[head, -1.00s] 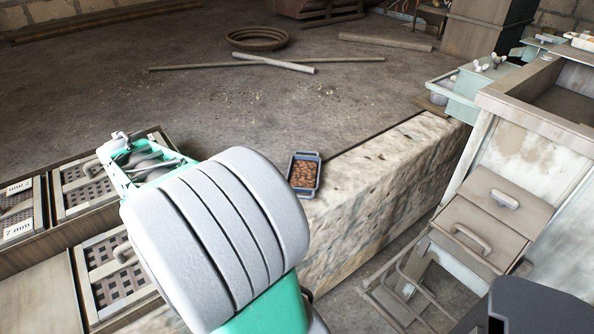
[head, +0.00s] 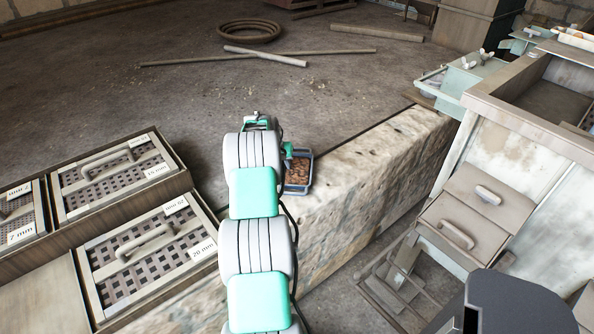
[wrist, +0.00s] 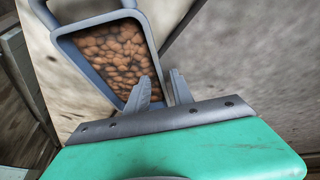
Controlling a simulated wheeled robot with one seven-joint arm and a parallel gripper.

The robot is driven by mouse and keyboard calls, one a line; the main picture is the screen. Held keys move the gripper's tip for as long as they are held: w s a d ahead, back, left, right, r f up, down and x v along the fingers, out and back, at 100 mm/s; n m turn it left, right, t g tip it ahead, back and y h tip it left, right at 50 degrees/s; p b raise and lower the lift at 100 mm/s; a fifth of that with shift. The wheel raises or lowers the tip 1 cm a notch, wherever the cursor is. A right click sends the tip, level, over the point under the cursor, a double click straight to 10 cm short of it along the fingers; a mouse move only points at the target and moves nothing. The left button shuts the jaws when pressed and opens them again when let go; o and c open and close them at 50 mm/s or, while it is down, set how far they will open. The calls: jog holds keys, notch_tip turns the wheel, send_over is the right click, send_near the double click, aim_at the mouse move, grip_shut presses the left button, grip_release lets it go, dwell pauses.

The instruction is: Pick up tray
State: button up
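The tray (head: 298,190) is a small blue-grey rectangular pan filled with brown, pebble-like pieces. It rests at the top of the pale stone wall in the head view, partly behind my arm. In the wrist view the tray (wrist: 100,20) fills the upper left, with a handle loop at its far end. My gripper (wrist: 159,82) is open at the tray's near right side. One finger is over the contents and the other is outside, with the side rim between them. I cannot tell whether the fingers touch the rim. My arm mostly hides the gripper in the head view.
Sieve boxes with handles (head: 150,242) stand left of my arm. The stone wall (head: 375,180) runs diagonally to the right. A worn cabinet with drawers (head: 495,215) stands at the right. Poles (head: 265,56) and a round ring (head: 250,31) lie on open floor behind.

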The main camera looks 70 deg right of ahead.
jog(key=shift+d+f, duration=0.15)
jog(key=shift+f, duration=0.2)
jog(key=shift+c, duration=0.6)
grip_shut()
jog(key=shift+r, duration=0.1)
dwell(0.5)
